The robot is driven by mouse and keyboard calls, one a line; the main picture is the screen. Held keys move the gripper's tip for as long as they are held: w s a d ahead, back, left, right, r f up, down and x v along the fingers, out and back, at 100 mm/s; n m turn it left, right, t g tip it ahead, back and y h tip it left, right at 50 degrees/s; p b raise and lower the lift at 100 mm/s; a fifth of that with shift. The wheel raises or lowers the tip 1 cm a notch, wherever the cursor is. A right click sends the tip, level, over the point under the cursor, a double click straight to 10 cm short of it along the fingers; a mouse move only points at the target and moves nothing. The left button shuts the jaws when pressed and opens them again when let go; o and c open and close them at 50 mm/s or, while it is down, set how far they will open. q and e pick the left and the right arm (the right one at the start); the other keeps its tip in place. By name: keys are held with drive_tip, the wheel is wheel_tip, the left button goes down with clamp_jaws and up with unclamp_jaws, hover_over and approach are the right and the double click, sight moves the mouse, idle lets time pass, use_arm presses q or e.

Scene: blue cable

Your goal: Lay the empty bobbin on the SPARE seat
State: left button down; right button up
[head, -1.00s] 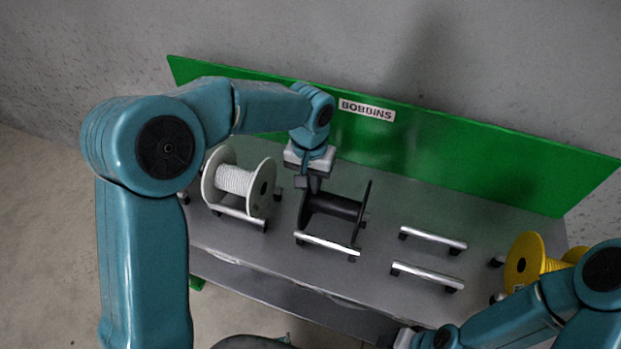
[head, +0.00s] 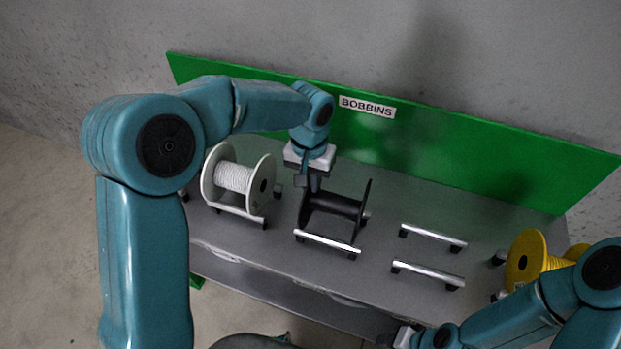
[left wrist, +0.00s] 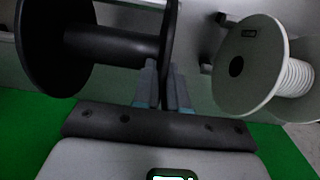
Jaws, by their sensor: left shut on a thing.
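The empty black bobbin (head: 335,205) lies on its side at a pair of metal rails, with its front rail (head: 327,243) clear in the head view. I cannot tell whether it rests on the rails or is just above them. My left gripper (head: 308,184) is shut on the rim of its left flange. In the left wrist view the fingers (left wrist: 163,88) pinch the flange of the black bobbin (left wrist: 110,45). An empty pair of rails (head: 428,274) is to the right; no SPARE label is readable. My right gripper (head: 402,338) is partly seen at the bottom edge, its jaws unclear.
A white-wound bobbin (head: 235,178) stands close on the left, also in the left wrist view (left wrist: 250,65). A yellow bobbin (head: 526,258) is at the right, near my right arm. A green back panel (head: 460,160) labelled BOBBINS borders the grey shelf (head: 385,205).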

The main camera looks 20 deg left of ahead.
use_arm(q)
drive_tip(key=shift+f+b, duration=0.45)
drive_tip(key=shift+f, duration=0.15)
idle(0.3)
drive_tip(key=c, duration=1.1)
unclamp_jaws()
wheel_tip(320, 180, up, 16)
drive_tip(key=shift+a+r+p, duration=0.15)
drive_tip(key=shift+r+p, duration=0.05)
drive_tip(key=shift+p, duration=0.25)
